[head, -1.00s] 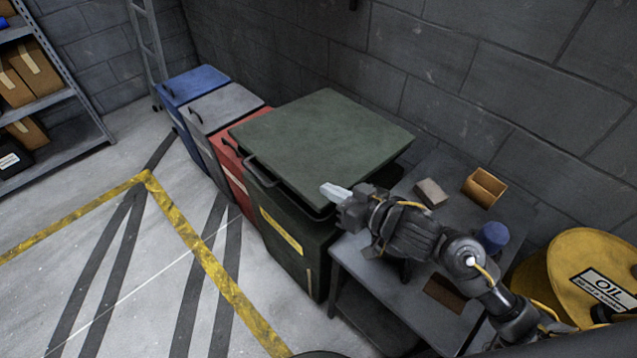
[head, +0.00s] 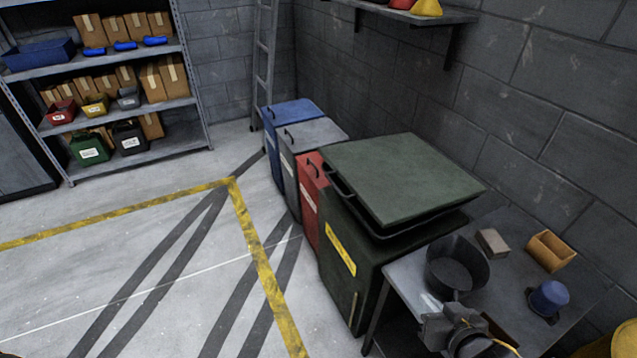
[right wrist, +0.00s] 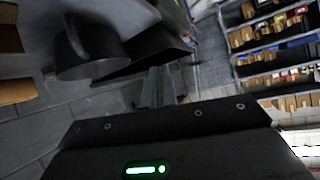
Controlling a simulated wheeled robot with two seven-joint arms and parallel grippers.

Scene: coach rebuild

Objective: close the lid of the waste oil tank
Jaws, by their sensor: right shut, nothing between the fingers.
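The dark green tank (head: 343,285) with a yellow label stands by the wall, right of the other bins. Its flat green lid (head: 400,175) sits tilted, with a dark gap under its front and right edges, so it is not flush with the rim. The label is too small to read. My right gripper (head: 431,304) is shut and empty, in front of the side table and right of the tank, apart from the lid. Its fingers (right wrist: 158,88) also show in the right wrist view. My left gripper is not in view.
Red (head: 309,205), grey (head: 312,135) and blue (head: 290,112) bins stand left of the tank. The floor in front is clear.

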